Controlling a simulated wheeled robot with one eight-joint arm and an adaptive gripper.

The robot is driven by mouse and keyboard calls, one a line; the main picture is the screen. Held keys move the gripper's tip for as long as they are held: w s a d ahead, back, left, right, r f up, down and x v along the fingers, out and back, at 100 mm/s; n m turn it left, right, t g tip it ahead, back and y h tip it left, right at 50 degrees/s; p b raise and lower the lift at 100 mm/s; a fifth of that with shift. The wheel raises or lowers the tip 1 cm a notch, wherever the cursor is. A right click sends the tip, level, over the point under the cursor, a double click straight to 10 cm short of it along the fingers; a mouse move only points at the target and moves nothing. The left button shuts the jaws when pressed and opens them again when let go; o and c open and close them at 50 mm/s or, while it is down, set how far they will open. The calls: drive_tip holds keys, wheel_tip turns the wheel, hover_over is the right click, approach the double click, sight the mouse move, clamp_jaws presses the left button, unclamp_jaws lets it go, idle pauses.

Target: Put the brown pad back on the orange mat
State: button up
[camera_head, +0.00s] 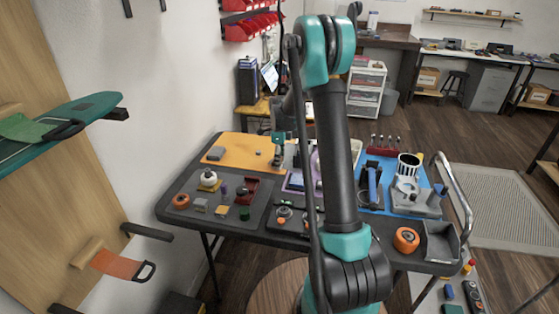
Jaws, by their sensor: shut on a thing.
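The orange mat (243,146) lies at the back left of the dark table. A grey block (215,153) and a small dark piece (258,153) sit on it. My gripper (278,157) points down over the mat's right end. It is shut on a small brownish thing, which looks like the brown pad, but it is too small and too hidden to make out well. I cannot tell whether the held thing touches the mat. My arm hides part of the table's middle.
A dark grey mat with a white round bottle (208,179), an orange roll (181,201) and small blocks lies in front. A blue mat (380,165) with tools and a striped cup (408,166) is at right. A grey bin (440,243) stands at the right front corner.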

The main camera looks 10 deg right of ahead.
drive_tip(key=o, duration=1.1)
drive_tip(key=shift+f, duration=0.1)
wheel_tip(320, 180, up, 12)
drive_tip(key=s+d+f+n+t, duration=0.1)
drive_tip(key=s+f+n, duration=0.1)
drive_tip(key=s+n, duration=0.5)
drive_tip(key=s+d+f+n+t, duration=0.1)
drive_tip(key=s+n, duration=0.7)
drive_tip(key=s, duration=0.8)
drive_tip(key=s+d+f+n+t, duration=0.1)
drive_tip(key=s+f+n+t, duration=0.1)
drive_tip(key=s+n, duration=0.5)
drive_tip(key=shift+s+d+f+n, duration=0.1)
drive_tip(key=shift+s+f, duration=0.15)
drive_tip(key=shift+s, duration=0.55)
drive_tip(key=shift+s+f+n, duration=0.1)
drive_tip(key=shift+s+f, duration=0.2)
drive_tip(key=shift+s, duration=0.5)
drive_tip(key=shift+s+d+f+n, duration=0.1)
drive_tip(key=shift+s+f, duration=0.15)
drive_tip(key=shift+s, duration=0.55)
